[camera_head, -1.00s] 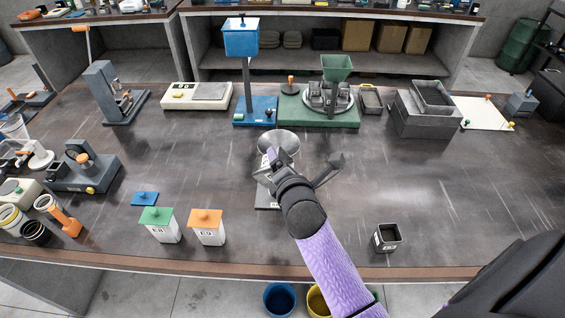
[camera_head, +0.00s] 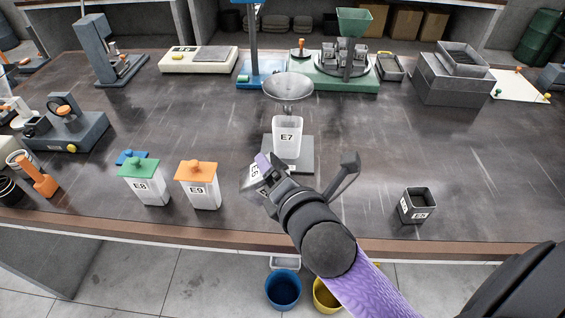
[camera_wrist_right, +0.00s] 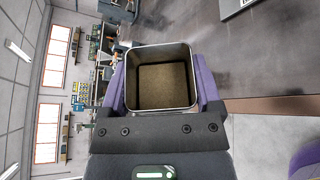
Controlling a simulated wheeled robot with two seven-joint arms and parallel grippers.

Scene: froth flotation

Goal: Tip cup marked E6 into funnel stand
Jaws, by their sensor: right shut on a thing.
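The cup marked E6 (camera_head: 254,172) is held in my right gripper (camera_head: 265,180), shut on it, above the table just in front and left of the funnel stand. The cup looks tilted. In the right wrist view the cup (camera_wrist_right: 162,52) sits between the purple fingers, its square mouth facing the camera, with a brown, sandy surface inside. The funnel stand has a round metal funnel (camera_head: 288,88) over a grey base (camera_head: 303,160). A white cup marked E7 (camera_head: 288,138) stands upright under the funnel. The cup and funnel are apart. My left gripper is not in view.
White cups E8 (camera_head: 146,187), green-lidded, and E9 (camera_head: 203,192), orange-lidded, stand left of my gripper. A blue lid (camera_head: 130,157) lies behind E8. A dark square cup (camera_head: 417,206) stands at right. The table's right middle is clear.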

